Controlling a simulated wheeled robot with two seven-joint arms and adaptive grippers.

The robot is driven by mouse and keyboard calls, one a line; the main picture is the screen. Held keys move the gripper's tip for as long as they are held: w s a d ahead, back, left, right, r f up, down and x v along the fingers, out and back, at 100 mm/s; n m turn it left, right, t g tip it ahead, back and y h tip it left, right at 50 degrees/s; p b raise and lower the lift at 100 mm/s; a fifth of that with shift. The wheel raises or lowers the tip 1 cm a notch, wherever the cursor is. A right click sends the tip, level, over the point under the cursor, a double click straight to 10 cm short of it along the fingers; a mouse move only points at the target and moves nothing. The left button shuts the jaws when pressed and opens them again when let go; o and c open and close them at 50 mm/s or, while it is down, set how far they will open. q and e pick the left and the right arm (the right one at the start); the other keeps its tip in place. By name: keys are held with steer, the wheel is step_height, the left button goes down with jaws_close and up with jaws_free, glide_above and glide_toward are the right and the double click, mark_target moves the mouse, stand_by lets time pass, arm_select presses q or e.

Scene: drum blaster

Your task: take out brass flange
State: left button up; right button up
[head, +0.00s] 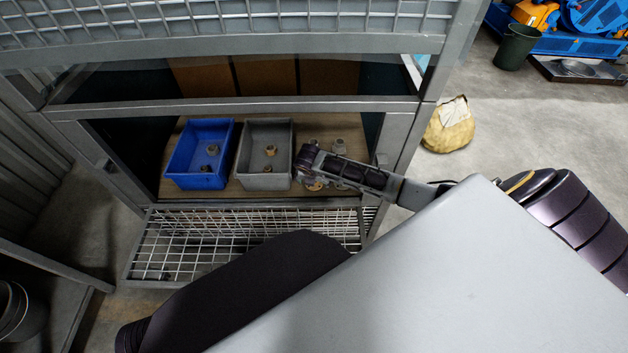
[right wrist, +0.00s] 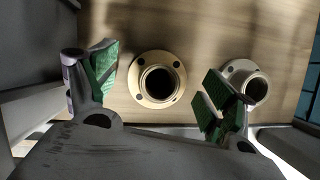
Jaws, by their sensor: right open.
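In the right wrist view a brass flange (right wrist: 157,101) lies flat on the wooden shelf, its round bore facing the camera. My right gripper (right wrist: 162,86) is open, with one green-padded finger to the left of this flange and the other to its right. A second, paler flange (right wrist: 238,72) lies to the right, partly hidden by the right finger. In the head view my right gripper (head: 305,166) reaches into the cabinet, just right of the grey bin, and partly covers the flanges. My left gripper is not in view.
A blue bin (head: 187,180) and a grey bin (head: 262,183), each with small brass parts inside, stand on the shelf (head: 232,191). Cabinet posts and a bar frame the opening. A wire-mesh tray (head: 190,250) projects below it. A yellow sack (head: 447,130) lies on the floor at right.

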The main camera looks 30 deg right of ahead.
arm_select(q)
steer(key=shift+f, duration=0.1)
arm_select(e)
steer(key=c, duration=1.3)
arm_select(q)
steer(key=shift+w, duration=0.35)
arm_select(e)
steer(key=shift+c, duration=0.2)
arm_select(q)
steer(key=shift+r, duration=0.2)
arm_select(e)
steer(key=shift+r, duration=0.15)
